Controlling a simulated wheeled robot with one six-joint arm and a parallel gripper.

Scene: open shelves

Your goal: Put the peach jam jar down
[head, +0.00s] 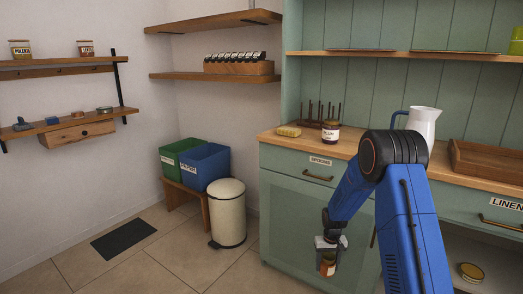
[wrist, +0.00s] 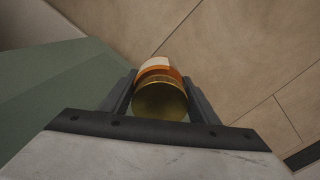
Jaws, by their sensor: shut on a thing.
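My gripper (head: 328,254) hangs low in front of the green cabinet (head: 305,215) in the head view. It is shut on a small jar (head: 328,266) with orange contents, a pale label and a gold lid. In the wrist view the jar (wrist: 160,98) sits between the two fingers, gold lid toward the camera, with floor tiles beyond it. Its label cannot be read, so I cannot tell from it that this is the peach jam. The jar is held in the air, beside the cabinet front.
The wooden counter (head: 285,136) holds a plum jar (head: 330,132), a sponge (head: 289,131), a peg rack, a white jug (head: 423,124) and a wooden tray (head: 485,160). Another jar (head: 470,272) stands in the open lower compartment at right. A cream bin (head: 227,214) stands left of the cabinet.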

